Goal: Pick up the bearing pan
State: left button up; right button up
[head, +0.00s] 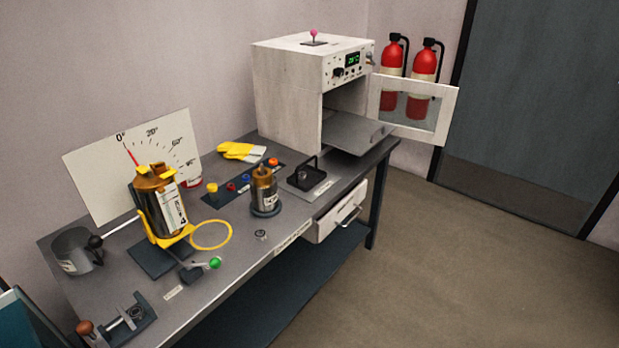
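A small black pan (316,182) with an upright handle sits on a labelled grey plate (318,192), on the workbench in front of the oven. A small metal piece (302,175) shows in or at the pan; I cannot tell exactly what it is. I take this pan to be the bearing pan, though its label is too small to read. Neither of my grippers is in view.
An oven (287,92) stands open, with its tray (355,133) pulled out behind the pan and its glass door (446,115) swung right. A metal-and-amber cylinder (264,200) stands left of the pan. Below, a drawer (333,222) is partly open. The floor right is clear.

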aim_at(315, 175)
jog(key=u, duration=0.75)
jog(key=i+l+u, duration=0.15)
jog(key=l+u, duration=0.6)
jog(key=u, duration=0.15)
jog(key=l+u, duration=0.4)
jog(key=l, duration=0.5)
jog(key=k+l+u, duration=0.1)
jog(key=l, duration=0.85)
